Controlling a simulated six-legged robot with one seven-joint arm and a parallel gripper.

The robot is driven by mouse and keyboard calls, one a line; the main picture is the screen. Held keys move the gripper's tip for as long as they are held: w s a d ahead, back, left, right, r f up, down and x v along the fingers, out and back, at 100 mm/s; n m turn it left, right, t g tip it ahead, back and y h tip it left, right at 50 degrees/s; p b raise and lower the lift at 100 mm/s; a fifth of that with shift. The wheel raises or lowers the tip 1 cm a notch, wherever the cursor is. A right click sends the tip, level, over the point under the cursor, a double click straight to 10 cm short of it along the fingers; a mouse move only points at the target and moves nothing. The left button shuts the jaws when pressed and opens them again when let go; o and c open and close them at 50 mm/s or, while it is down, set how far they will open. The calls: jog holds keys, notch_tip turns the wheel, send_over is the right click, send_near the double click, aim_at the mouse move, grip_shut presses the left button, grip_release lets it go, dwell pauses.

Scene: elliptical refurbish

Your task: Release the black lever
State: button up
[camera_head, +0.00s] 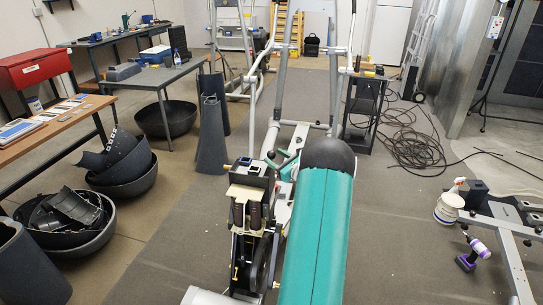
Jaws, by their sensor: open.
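The elliptical machine (276,135) stands in the middle, with its tall light-grey handle bars rising toward the back. Its near end is uncovered and shows a cream plate (247,193), two dark upright cylinders (239,213) and a dark wheel (262,262). My teal arm with a black rounded joint covers the machine's right side. Just left of that joint, my gripper (283,159) shows small and dark, with its jaws apart, close to the frame behind the cream plate. I cannot make out the black lever for certain; it is small or hidden there.
A workbench (165,76) and a wooden bench (50,128) stand at left, with dark bowls (125,175) on the floor. Loose black cables (410,145) lie at right. A spray bottle (449,205) and a drill (473,253) are at far right. Grey mat lies clear between.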

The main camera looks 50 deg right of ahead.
jog(key=shift+w+d, duration=0.15)
jog(key=shift+w, duration=0.55)
jog(key=shift+w+d, duration=0.1)
jog(key=shift+w, duration=0.6)
grip_shut()
jog(key=shift+r, duration=1.55)
jog(key=shift+c, duration=0.3)
grip_release()
jog(key=shift+r, duration=0.1)
jog(key=shift+o, duration=0.3)
jog(key=s+a, duration=0.2)
jog(key=s, duration=1.1)
jog(key=shift+s+a+f, duration=0.2)
jog(key=shift+s+a, duration=0.05)
